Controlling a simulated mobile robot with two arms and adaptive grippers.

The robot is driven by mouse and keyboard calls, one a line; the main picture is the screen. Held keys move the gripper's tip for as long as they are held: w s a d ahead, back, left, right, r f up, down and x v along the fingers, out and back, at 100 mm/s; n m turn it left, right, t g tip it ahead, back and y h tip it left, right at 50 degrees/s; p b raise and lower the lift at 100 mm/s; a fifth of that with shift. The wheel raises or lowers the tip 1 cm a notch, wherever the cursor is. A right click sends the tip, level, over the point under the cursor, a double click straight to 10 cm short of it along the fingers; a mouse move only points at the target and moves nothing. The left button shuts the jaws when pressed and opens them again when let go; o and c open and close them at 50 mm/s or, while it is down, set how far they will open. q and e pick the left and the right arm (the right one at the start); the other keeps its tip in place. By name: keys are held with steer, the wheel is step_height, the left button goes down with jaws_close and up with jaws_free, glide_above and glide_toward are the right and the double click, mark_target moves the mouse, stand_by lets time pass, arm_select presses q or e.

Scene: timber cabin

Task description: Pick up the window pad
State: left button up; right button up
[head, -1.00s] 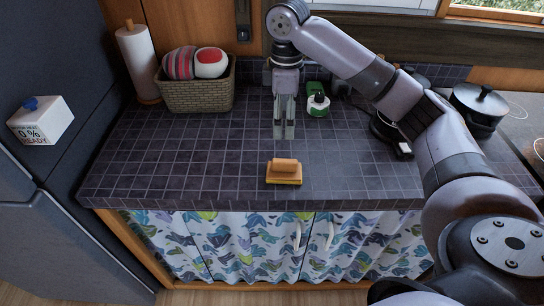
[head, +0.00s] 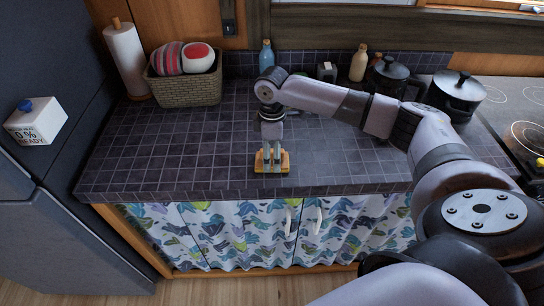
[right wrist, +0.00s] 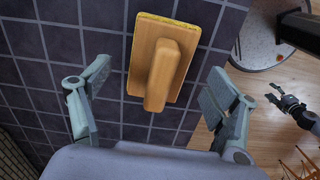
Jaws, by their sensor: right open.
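The window pad (head: 285,159) is a tan block with a raised handle and a yellow underside. It lies on the dark tiled counter near its front edge. In the right wrist view the pad (right wrist: 186,68) shows from above, its handle toward the camera. My right gripper (head: 271,165) points down right over the pad. Its fingers (right wrist: 155,85) are spread wide to either side of the handle, with gaps and no visible contact. A small dark gripper (right wrist: 288,103), apparently my left one, shows over the floor in the right wrist view.
A wicker basket (head: 190,90) with balls and a paper towel roll (head: 126,60) stand at the back left. Dark pots (head: 457,92), a blue bottle (head: 266,56) and a tan bottle (head: 358,62) stand at the back. The counter (head: 190,150) left of the pad is clear.

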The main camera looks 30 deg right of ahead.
step_height(320, 180, down, 2)
arm_select(q)
steer(key=shift+s+r, duration=0.15)
steer(key=shift+s, duration=0.85)
steer(key=shift+w, duration=0.1)
arm_select(e)
steer(key=c, duration=1.2)
arm_select(q)
steer(key=shift+w, duration=0.45)
arm_select(e)
steer(key=shift+c, duration=0.3)
arm_select(q)
steer(key=shift+s, duration=0.1)
arm_select(e)
steer(key=shift+r, duration=0.15)
